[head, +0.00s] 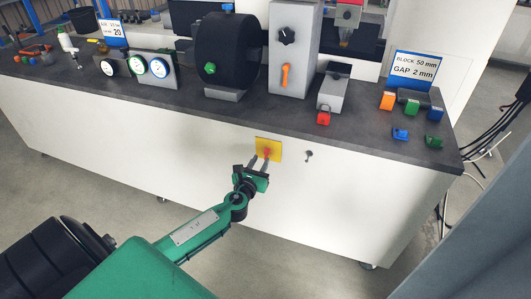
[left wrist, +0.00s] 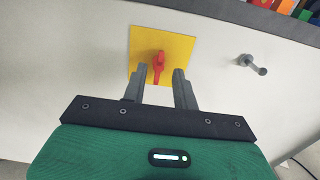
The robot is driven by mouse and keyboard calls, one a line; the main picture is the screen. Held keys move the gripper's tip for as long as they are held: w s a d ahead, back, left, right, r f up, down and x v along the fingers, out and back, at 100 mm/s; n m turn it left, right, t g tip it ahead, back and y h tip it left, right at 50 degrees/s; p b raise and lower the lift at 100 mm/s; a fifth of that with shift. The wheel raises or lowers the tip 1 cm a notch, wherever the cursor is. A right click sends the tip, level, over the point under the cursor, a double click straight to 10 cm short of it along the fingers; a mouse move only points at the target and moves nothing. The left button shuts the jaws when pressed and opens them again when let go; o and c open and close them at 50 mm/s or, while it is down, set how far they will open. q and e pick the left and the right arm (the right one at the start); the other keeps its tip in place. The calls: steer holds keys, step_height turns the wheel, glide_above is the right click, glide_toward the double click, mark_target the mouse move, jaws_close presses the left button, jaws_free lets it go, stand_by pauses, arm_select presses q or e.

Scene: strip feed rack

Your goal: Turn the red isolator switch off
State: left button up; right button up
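The red isolator switch (head: 267,153) sits on a yellow square plate (head: 275,145) on the white front panel of the bench. In the left wrist view the red handle (left wrist: 158,64) stands roughly upright in the picture, in the middle of the yellow plate (left wrist: 184,48). My left gripper (head: 259,162) is in front of the plate with its fingers apart. In the left wrist view its fingertips (left wrist: 160,72) reach the lower part of the handle, the left one closer to it. I cannot tell whether either finger touches it. My right gripper is not in view.
A small metal knob or key (head: 308,154) sticks out of the panel right of the plate. The dark bench top (head: 180,96) above carries dials, a black wheel (head: 228,50), a grey box with an orange lever (head: 286,75) and coloured blocks. The floor in front is clear.

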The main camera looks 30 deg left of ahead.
mark_target(265, 153)
arm_select(q)
steer(key=shift+x, duration=3)
jaws_close()
